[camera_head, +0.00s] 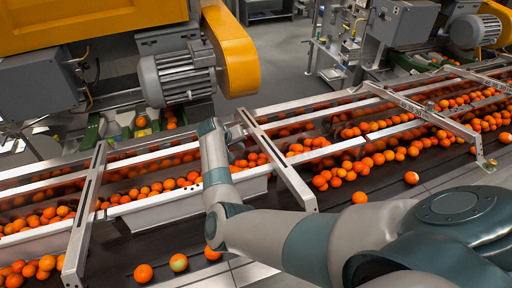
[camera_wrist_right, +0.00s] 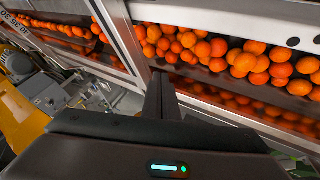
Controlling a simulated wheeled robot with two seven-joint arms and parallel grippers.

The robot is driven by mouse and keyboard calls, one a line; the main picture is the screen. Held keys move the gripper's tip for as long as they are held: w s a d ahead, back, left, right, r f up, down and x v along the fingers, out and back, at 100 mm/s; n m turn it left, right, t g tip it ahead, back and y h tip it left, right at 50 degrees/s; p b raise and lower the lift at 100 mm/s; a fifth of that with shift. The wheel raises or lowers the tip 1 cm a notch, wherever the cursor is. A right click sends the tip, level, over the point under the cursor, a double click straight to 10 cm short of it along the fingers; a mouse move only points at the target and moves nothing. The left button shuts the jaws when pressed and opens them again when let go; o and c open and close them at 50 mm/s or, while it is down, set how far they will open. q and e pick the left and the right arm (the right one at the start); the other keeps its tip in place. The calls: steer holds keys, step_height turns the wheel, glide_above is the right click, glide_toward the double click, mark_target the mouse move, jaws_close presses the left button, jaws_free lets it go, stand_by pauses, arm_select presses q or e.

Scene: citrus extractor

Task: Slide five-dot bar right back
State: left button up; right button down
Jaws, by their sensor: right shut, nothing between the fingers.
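Several metal crossbars span the orange conveyor: a left bar (camera_head: 85,212), a middle bar (camera_head: 275,160) and a right bar (camera_head: 425,112). The dots are too small in the head view to tell which bar has five. In the right wrist view, dark round marks show on a pale metal strip (camera_wrist_right: 268,22) at upper right. My right gripper (camera_wrist_right: 160,78) is shut and empty, its fingers over the conveyor's edge beside a metal frame piece (camera_wrist_right: 120,38). In the head view its wrist is by the middle bar's far end; the fingers are mostly hidden. My left gripper is not in view.
Oranges (camera_head: 350,165) fill the conveyor lanes, and a few lie loose on the dark near belt (camera_head: 112,255). A grey motor (camera_head: 178,78) and yellow machine housing (camera_head: 230,50) stand behind the conveyor. White rails (camera_head: 180,205) run along it.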

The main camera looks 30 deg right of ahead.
mark_target(268, 157)
steer(key=w+d+f+b, duration=0.2)
steer(key=d+f+b, duration=0.6)
steer(key=d+b, duration=0.1)
steer(key=shift+d+f, duration=0.15)
steer(key=shift+d, duration=0.1)
stand_by(0.7)
steer(key=s+d, duration=0.2)
steer(key=d, duration=0.6)
steer(key=shift+a, duration=0.15)
